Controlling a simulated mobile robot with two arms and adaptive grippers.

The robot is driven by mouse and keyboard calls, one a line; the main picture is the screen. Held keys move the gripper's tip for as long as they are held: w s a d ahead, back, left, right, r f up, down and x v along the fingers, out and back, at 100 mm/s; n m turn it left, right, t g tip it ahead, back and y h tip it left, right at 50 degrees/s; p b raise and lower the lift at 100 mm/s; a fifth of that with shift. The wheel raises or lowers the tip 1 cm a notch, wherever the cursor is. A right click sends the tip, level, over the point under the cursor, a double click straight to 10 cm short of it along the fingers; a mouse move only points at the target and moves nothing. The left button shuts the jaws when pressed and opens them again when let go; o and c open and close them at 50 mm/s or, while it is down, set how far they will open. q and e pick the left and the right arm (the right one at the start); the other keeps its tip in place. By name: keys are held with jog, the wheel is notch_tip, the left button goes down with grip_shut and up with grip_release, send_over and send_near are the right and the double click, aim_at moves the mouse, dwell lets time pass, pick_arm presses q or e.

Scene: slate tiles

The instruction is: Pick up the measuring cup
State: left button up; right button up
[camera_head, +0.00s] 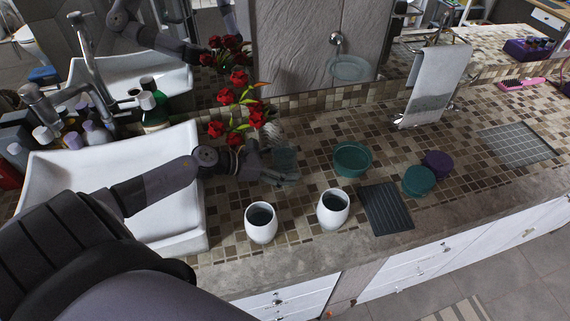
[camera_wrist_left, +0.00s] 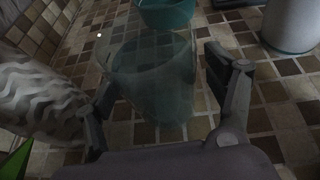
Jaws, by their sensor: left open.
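The measuring cup (camera_head: 284,160) is a clear, slightly teal glass vessel on the tiled counter, near the vase of red flowers. My left gripper (camera_head: 272,165) reaches in from the left at the cup, and its fingers overlap the cup's lower part in the head view. In the left wrist view the measuring cup (camera_wrist_left: 155,80) stands ahead of and between the spread fingers of the left gripper (camera_wrist_left: 165,105). The fingers are open, with a gap visible by the right one. My right gripper is not in view.
Two white cups (camera_head: 261,222) (camera_head: 333,208) stand at the counter's front. A teal bowl (camera_head: 352,159) is right of the measuring cup. A patterned vase (camera_wrist_left: 38,95) is close on the left in the wrist view.

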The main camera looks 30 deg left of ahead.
pick_arm(q)
jog(key=shift+c, duration=0.5)
jog(key=c, duration=1.5)
